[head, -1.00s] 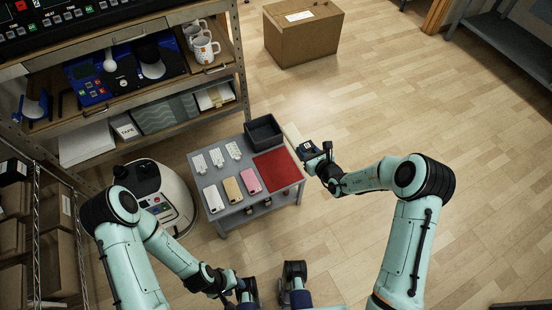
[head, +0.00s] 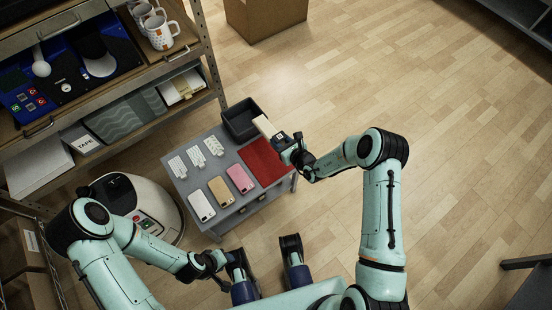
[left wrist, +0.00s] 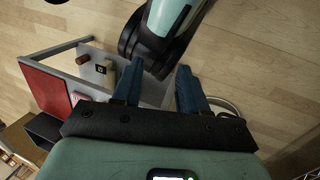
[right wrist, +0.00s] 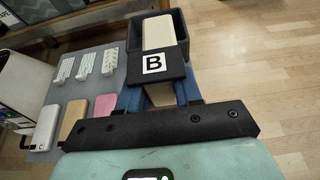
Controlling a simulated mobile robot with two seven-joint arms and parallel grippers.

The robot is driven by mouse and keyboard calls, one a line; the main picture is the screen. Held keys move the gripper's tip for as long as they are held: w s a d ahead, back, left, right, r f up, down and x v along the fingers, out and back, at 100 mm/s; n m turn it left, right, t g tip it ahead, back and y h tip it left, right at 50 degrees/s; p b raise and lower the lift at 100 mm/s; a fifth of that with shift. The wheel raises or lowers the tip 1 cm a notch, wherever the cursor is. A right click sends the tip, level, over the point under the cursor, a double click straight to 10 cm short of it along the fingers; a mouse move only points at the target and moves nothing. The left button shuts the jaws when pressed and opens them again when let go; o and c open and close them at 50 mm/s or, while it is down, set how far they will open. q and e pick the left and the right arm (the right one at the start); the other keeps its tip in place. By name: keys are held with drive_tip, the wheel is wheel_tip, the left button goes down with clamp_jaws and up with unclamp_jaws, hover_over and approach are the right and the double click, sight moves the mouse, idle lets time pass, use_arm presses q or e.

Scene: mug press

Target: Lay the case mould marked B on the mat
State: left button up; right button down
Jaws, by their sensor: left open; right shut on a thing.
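The case mould marked B (right wrist: 154,63) has a dark block with a white B label and a long cream part. My right gripper (right wrist: 160,92) is shut on it. In the head view, the mould's cream part (head: 265,126) shows beyond my right gripper (head: 290,142), held over the back right of the small grey table, by the mat's far corner. The red mat (head: 262,162) lies bare on the table; the mould hides it in the right wrist view. My left gripper (left wrist: 160,88) is open and empty, away from the mat.
A dark open bin (head: 240,121) stands at the table's back, close to the mould. White, gold (head: 222,190) and pink phone cases (head: 240,179) lie left of the mat, with several white pieces (head: 197,156) behind. A rounded white machine (head: 140,205) stands left; open floor lies right.

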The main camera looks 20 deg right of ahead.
wheel_tip(320, 180, down, 10)
drive_tip(key=b, duration=0.2)
drive_tip(key=shift+b, duration=0.35)
wheel_tip(320, 180, down, 5)
drive_tip(key=shift+r+b, duration=0.2)
drive_tip(key=shift+b, duration=0.65)
drive_tip(key=shift+w+f, duration=0.1)
drive_tip(key=shift+f, duration=0.1)
drive_tip(key=shift+r, duration=0.1)
use_arm(q)
drive_tip(key=w+a+f+t+y, duration=0.1)
drive_tip(key=w+a+f+t, duration=0.1)
drive_tip(key=w+a+f, duration=0.2)
drive_tip(key=w+f, duration=0.1)
drive_tip(key=w, duration=0.2)
drive_tip(key=shift+w+f+n, duration=0.2)
drive_tip(key=shift+w+n, duration=0.1)
use_arm(e)
drive_tip(key=shift+f, duration=0.2)
drive_tip(key=c, duration=0.8)
unclamp_jaws()
use_arm(q)
drive_tip(key=shift+s+f, duration=0.1)
drive_tip(key=shift+f, duration=0.05)
use_arm(e)
drive_tip(key=shift+o, duration=0.2)
